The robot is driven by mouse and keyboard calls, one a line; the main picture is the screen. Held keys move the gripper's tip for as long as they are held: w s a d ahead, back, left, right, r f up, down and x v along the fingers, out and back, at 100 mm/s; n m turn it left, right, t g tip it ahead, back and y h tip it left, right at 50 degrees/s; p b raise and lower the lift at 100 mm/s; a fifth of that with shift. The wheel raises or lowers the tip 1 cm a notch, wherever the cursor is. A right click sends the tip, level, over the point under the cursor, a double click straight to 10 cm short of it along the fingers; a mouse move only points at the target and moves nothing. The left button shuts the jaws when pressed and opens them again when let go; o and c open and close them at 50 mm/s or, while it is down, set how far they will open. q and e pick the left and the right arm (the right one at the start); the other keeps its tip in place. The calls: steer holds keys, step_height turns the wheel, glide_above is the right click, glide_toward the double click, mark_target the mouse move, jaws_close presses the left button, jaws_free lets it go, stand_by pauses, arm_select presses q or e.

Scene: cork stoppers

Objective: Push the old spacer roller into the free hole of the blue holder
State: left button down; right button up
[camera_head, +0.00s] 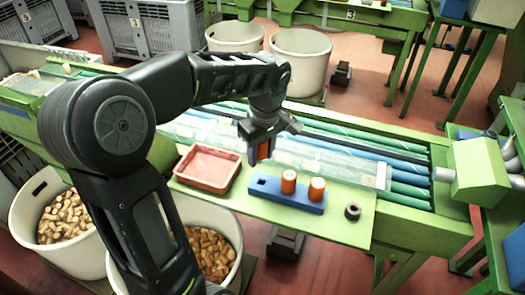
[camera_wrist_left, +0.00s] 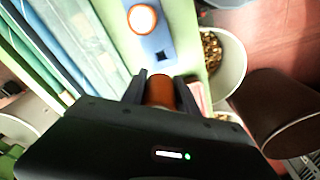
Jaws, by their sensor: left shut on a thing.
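My left gripper (camera_head: 259,150) is shut on the orange-brown spacer roller (camera_head: 264,151), holding it upright above the left end of the blue holder (camera_head: 274,197). Two orange rollers with pale tops, one (camera_head: 289,183) in the middle and one (camera_head: 317,190) at the right, stand in the holder. The free hole shows in the left wrist view as a dark square in the blue holder (camera_wrist_left: 150,42), just beyond the held roller (camera_wrist_left: 160,92) and my left gripper (camera_wrist_left: 162,84). The held roller's lower end is hard to make out. My right gripper is not in view.
A red tray (camera_head: 207,168) lies left of the holder on the green shelf (camera_head: 345,233). A dark ring (camera_head: 352,212) lies to the right. The roller conveyor (camera_head: 325,150) runs behind. Bins of corks, including one bin (camera_head: 62,225), stand below in front.

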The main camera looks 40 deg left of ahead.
mark_target(262, 176)
arm_select(q)
steer(key=shift+w+f, duration=0.15)
steer(key=shift+f, duration=0.1)
steer(key=shift+f+b, duration=2.15)
steer(key=shift+f, duration=0.9)
steer(key=shift+d, duration=0.3)
steer(key=shift+s+f+b, duration=0.2)
steer(key=shift+f+b, duration=0.5)
steer(key=shift+b, duration=0.2)
